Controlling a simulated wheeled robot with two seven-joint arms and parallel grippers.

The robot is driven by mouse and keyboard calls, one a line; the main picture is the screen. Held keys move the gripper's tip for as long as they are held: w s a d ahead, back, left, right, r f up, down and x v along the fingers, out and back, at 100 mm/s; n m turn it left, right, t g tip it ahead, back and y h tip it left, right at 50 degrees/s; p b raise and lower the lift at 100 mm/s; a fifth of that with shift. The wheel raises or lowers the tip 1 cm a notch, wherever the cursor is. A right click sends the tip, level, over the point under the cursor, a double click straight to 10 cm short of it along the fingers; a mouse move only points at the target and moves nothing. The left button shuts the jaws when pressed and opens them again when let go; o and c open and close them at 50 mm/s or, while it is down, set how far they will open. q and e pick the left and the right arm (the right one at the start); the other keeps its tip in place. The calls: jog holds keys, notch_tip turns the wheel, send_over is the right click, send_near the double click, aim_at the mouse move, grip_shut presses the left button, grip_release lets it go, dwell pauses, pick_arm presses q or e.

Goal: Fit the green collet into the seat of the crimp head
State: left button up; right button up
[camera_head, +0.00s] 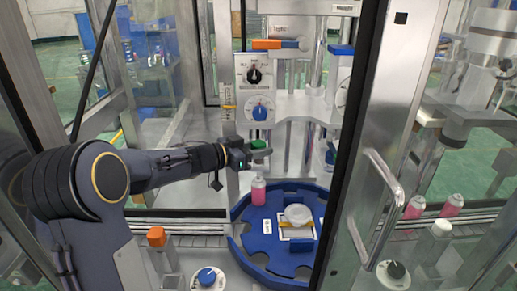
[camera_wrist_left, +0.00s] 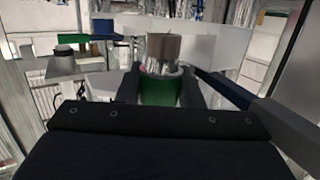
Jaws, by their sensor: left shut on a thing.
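My left gripper (camera_head: 252,156) reaches in from the left through the machine's open front and is shut on the green collet (camera_head: 259,145). The collet is held above the pink bottle and below the white machine body. In the left wrist view, the green collet (camera_wrist_left: 160,92) sits between the two dark fingers (camera_wrist_left: 159,88). A grey-brown cylinder (camera_wrist_left: 163,46), which looks like part of the crimp head, appears just beyond the collet's upper rim. I cannot tell whether they touch. The seat itself is not clearly visible. My right gripper is not in view.
A pink bottle (camera_head: 258,191) stands at the edge of the blue star wheel (camera_head: 262,242), below the gripper. The door frame and handle (camera_head: 384,205) stand at right. A dial panel (camera_head: 255,85) is behind the gripper.

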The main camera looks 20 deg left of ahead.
pick_arm(q)
jog(key=shift+s+p, duration=0.1)
jog(key=shift+p, duration=0.6)
dwell(0.9)
jog(key=shift+f, duration=0.3)
dwell(0.3)
jog(key=o, duration=1.1)
jog(key=shift+s, duration=0.1)
jog(key=shift+o, duration=0.2)
jog(key=shift+a, duration=0.1)
